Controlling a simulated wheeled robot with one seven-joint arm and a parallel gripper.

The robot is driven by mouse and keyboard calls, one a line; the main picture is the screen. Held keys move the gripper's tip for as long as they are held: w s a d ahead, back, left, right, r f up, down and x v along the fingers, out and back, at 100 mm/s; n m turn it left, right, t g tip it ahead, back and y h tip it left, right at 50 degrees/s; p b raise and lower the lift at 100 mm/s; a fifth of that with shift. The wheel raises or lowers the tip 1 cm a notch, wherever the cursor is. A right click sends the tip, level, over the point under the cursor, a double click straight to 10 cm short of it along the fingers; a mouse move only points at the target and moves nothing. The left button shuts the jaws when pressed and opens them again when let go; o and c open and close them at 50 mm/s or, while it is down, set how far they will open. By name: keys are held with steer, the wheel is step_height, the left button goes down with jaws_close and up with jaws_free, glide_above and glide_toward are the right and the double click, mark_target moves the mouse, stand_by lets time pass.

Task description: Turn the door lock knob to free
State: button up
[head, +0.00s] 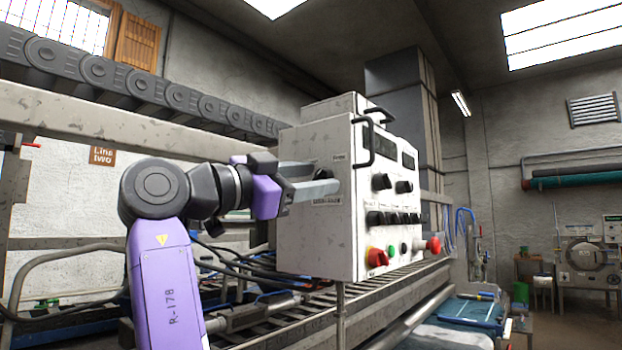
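The control box (303,237) is a scuffed white cabinet at the picture's middle. A small black knob (323,173) sits on its left side face, with a dark-lettered label (327,201) below it and a smaller label (339,157) at its upper right. The lettering is too small to read surely. My gripper (325,178) reaches this face from the left, its two grey fingers apart with the knob at their tips. The nearer finger covers the knob's lower part. I cannot tell whether the fingers press on it or which way the knob points.
The box's front carries black knobs (381,181), a red knob (377,257), a red mushroom button (433,245) and a black handle (366,142). A roller conveyor (390,294) runs below the box. Black hoses (235,262) hang below my arm. A beam with rollers (120,118) crosses upper left.

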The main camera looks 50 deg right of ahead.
steer(key=shift+a, duration=0.1)
steer(key=b+v, duration=0.1)
steer(key=v, duration=0.6)
steer(key=shift+a, duration=0.3)
steer(key=shift+w+f, duration=0.1)
